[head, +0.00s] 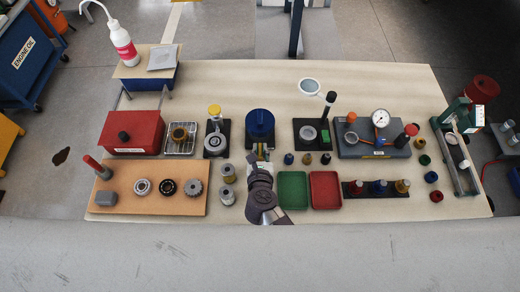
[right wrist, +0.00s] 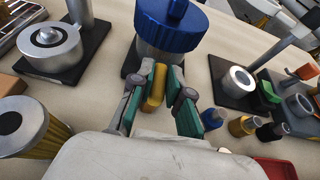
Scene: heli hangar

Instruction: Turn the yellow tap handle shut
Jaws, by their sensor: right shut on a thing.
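The yellow tap handle (right wrist: 155,88) shows in the right wrist view as a short upright yellow bar in front of a grey vessel (right wrist: 158,58) with a blue lid (right wrist: 172,22). My right gripper (right wrist: 158,92) is shut on the handle, one green-padded finger on each side. In the head view the blue-lidded vessel (head: 260,123) stands mid-table, and my right gripper (head: 259,157) reaches its near side. The gripper largely hides the handle there. My left gripper is not in view.
A steel pot (right wrist: 48,48) on a black base stands left of the vessel. Another black-based stand (head: 310,133) is to its right. Small bottles (head: 307,158), a green tray (head: 293,190) and a red tray (head: 325,190) lie close on the right; yellow-and-steel cylinders (head: 228,173) are on the left.

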